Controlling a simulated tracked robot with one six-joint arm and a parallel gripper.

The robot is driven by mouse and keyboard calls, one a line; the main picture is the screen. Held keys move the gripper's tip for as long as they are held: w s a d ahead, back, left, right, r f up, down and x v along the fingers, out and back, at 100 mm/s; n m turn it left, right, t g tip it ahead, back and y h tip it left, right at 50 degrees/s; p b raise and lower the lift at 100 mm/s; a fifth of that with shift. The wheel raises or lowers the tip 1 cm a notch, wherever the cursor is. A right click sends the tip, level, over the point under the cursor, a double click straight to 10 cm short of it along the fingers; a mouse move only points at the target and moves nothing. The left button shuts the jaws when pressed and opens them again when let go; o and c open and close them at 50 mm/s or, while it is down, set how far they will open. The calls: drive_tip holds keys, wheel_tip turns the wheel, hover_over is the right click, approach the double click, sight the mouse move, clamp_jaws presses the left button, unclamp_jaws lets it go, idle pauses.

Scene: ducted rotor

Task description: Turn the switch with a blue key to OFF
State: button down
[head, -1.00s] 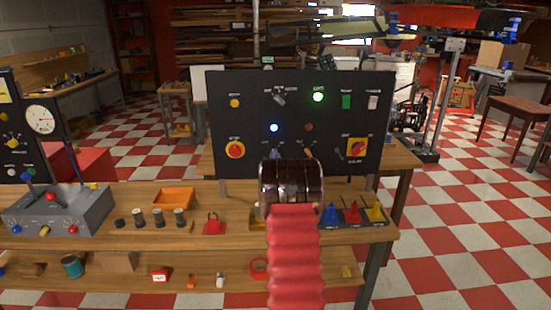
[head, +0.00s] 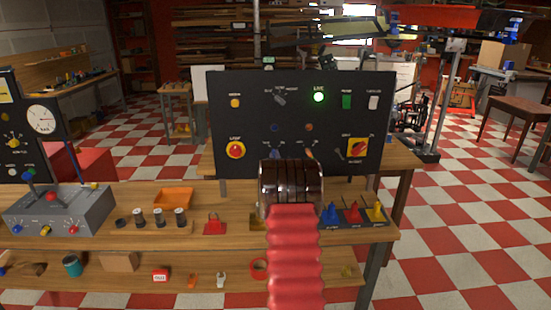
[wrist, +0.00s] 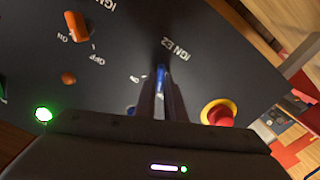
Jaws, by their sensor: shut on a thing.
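My gripper (wrist: 162,88) is shut on the blue key, a finger on each side. An ON label shows left of the key; an OFF label for it is not readable, probably behind my fingers. In the head view my arm's wrist (head: 291,187) covers my fingertips and most of the switch. The blue lamp (head: 274,127) above the switch is dark.
An orange key switch (wrist: 76,26) and its orange lamp (wrist: 69,78) are beside the blue key. A red mushroom button (head: 235,150) is on the left, a yellow-red rotary switch (head: 357,147) on the right. A green lamp (head: 319,97) is lit. Blue, red and yellow pieces stand on the bench.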

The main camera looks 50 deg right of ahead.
drive_tip(key=shift+w+a+f+n, duration=0.1)
drive_tip(key=shift+f+n, duration=0.05)
drive_tip(key=shift+n, duration=0.65)
drive_tip(key=shift+a+f+n, duration=0.1)
drive_tip(key=shift+f+n, duration=0.05)
drive_tip(key=shift+n, duration=0.65)
drive_tip(key=c, duration=2.1)
unclamp_jaws()
drive_tip(key=shift+o, duration=1.3)
drive_tip(key=shift+r, duration=0.15)
drive_tip(key=v, duration=1.3)
drive_tip(key=shift+s+a, duration=0.25)
drive_tip(key=shift+s, duration=0.1)
